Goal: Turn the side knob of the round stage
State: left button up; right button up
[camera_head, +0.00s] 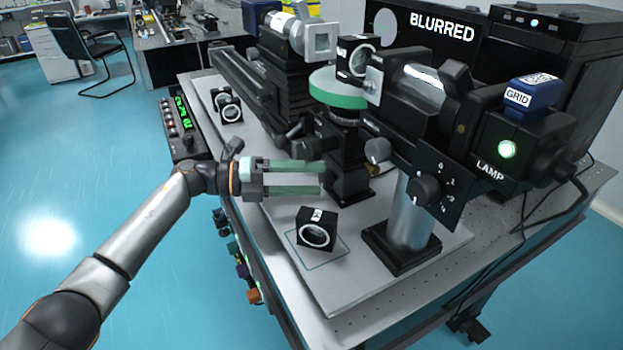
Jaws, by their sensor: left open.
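The round stage (338,90) has a pale green disc top and sits on a dark post in the middle of the optical table. A black knob-like part (296,131) sticks out to the left, low beside the stage; I cannot tell for certain that it is the stage's side knob. A grey-faced round knob (377,151) shows to the right of the post. My left gripper (321,179) comes in from the left, open and empty, with green fingers pointing right towards the post, below the disc. My right gripper is not in view.
A black lens cube (316,230) stands in a marked square in front of the gripper. The lamp housing (507,150) and a dial (427,190) crowd the right. A control box (183,125) lines the left table edge. A screen (440,30) reads BLURRED.

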pick_arm(q)
jog(key=a+r, duration=0.1)
jog(key=a, duration=1)
jog(key=shift+a+b, duration=0.35)
jog(key=shift+b, duration=0.1)
